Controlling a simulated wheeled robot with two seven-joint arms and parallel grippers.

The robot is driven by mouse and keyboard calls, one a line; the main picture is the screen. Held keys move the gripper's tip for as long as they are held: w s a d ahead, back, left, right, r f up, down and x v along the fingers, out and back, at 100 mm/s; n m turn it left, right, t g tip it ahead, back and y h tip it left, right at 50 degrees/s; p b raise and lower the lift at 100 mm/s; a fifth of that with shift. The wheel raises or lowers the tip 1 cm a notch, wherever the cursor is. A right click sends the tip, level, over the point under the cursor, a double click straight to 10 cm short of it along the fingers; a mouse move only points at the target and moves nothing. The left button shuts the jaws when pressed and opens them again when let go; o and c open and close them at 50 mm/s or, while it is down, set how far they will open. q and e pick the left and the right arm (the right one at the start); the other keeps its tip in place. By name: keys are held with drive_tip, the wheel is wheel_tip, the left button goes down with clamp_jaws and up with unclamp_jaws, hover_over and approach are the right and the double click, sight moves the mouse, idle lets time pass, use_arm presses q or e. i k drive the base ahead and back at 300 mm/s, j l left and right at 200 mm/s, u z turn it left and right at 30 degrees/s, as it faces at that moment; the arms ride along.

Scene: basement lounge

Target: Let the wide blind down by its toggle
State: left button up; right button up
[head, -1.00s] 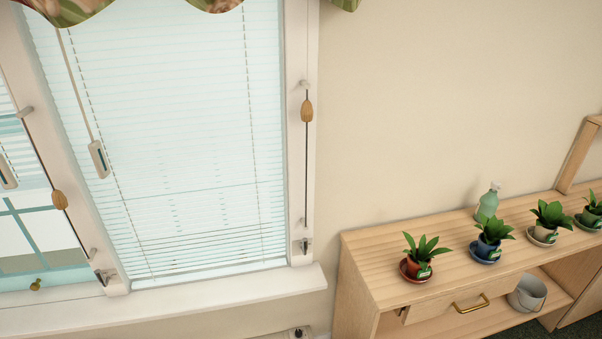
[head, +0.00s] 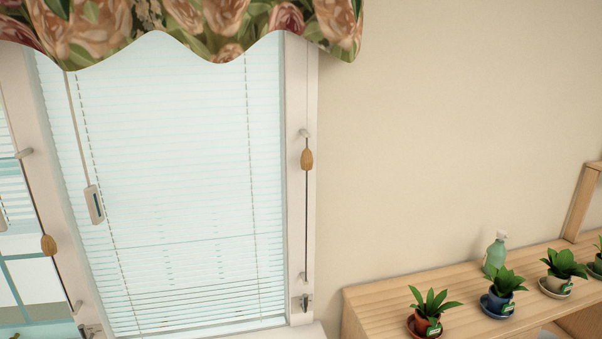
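The wide blind (head: 185,190) hangs in the window with its pale slats spread down to near the sill. Its bottom slats lie just above the sill at the lower edge of the view. A grey-white toggle (head: 94,205) hangs on a cord at the blind's left side. A wooden toggle (head: 307,159) sits on a cord along the right window post, and another wooden toggle (head: 49,245) is on the left post. Neither of my grippers is in the head view.
A floral valance (head: 185,30) covers the window top. At the lower right a wooden shelf (head: 375,304) carries several potted plants and a green spray bottle (head: 495,252). The wall between window and shelf is bare.

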sight(48, 246)
drive_tip(key=u, duration=1.35)
